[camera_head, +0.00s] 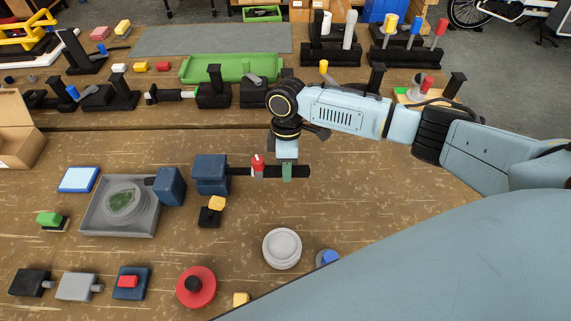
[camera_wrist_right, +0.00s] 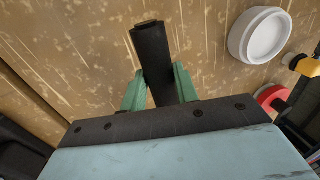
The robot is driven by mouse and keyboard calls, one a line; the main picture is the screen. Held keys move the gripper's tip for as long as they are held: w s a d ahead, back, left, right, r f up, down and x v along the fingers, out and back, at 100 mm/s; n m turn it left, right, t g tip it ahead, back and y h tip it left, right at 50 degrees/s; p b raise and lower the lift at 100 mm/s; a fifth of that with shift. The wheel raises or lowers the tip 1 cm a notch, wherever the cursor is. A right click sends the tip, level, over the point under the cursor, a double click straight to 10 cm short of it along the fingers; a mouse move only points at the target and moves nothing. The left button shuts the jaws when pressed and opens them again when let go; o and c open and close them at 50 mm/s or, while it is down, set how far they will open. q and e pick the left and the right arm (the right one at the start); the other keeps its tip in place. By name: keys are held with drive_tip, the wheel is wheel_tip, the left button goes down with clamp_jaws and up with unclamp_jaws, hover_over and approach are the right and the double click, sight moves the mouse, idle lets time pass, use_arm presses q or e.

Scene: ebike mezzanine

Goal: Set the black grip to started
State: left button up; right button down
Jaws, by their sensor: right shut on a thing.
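The black grip (camera_head: 301,171) is a dark bar that sticks out to the right from a dark blue block (camera_head: 211,173) in the middle of the near bench. In the right wrist view the grip (camera_wrist_right: 151,55) runs up between the green fingers. My right gripper (camera_head: 287,172) is shut on the grip near its free right end, and its fingers (camera_wrist_right: 160,90) sit on both sides of it. A small part with a red top (camera_head: 257,161) is on the bar, left of the gripper. My left gripper does not show.
A small dark switch with a yellow top (camera_head: 217,203) stands just below the block. A white round knob (camera_head: 282,248), a red round base with a black button (camera_head: 196,286) and a grey tray (camera_head: 118,221) are nearby. The bench right of the grip looks clear.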

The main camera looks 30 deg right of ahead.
sight(306, 166)
drive_tip(key=d, duration=0.1)
drive_tip(key=s+d+p, duration=0.1)
drive_tip(key=d+p, duration=0.1)
drive_tip(key=shift+s+d+r, duration=0.2)
drive_tip(key=shift+s+d, duration=0.1)
drive_tip(key=shift+s, duration=0.1)
drive_tip(key=shift+s+d, duration=0.15)
drive_tip(key=shift+d, duration=0.2)
drive_tip(key=shift+f, duration=0.2)
drive_tip(key=c, duration=1.1)
unclamp_jaws()
drive_tip(key=shift+o, duration=0.2)
drive_tip(key=shift+r, duration=0.1)
